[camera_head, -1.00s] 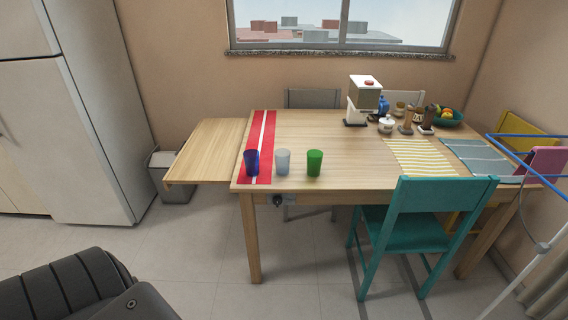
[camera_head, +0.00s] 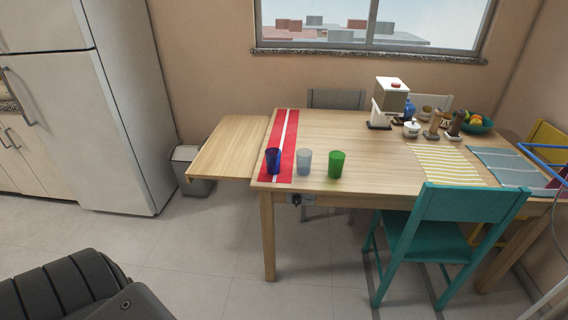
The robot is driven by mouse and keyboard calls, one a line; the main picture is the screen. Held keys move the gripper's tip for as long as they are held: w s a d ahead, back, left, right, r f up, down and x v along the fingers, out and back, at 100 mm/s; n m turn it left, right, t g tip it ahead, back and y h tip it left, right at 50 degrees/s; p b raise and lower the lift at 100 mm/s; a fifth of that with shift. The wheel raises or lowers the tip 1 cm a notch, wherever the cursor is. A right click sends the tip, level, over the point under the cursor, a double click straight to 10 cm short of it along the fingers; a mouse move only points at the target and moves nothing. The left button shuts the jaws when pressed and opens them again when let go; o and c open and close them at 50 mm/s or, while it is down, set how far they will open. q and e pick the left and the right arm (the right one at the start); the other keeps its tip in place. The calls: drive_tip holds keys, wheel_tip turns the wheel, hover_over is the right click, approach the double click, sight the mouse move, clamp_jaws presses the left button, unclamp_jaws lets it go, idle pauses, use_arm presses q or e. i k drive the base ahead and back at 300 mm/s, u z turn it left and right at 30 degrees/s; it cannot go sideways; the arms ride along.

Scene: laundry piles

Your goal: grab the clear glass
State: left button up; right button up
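The clear glass (camera_head: 305,163) stands upright near the front left edge of the wooden table (camera_head: 350,140). It is pale and see-through. A dark blue glass (camera_head: 273,161) stands to its left on a red runner with a white stripe (camera_head: 291,125). A green glass (camera_head: 336,164) stands to its right on bare wood. The three glasses are in a row and apart from each other. Neither of my grippers shows in the head view. A dark arm part of mine is at the bottom left, well away from the glasses.
A teal chair (camera_head: 460,215) stands at the table's front right. A lower wooden leaf (camera_head: 228,147) extends left, with a grey bin (camera_head: 190,165) beside it. A dispenser (camera_head: 388,100) and a fruit bowl (camera_head: 478,124) stand at the back. The floor in front is clear.

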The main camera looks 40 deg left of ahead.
sight(304, 162)
drive_tip(key=u, duration=2.4)
drive_tip(key=i, duration=3)
drive_tip(key=z, duration=1.5)
drive_tip(key=i, duration=0.4)
drive_tip(key=z, duration=0.7)
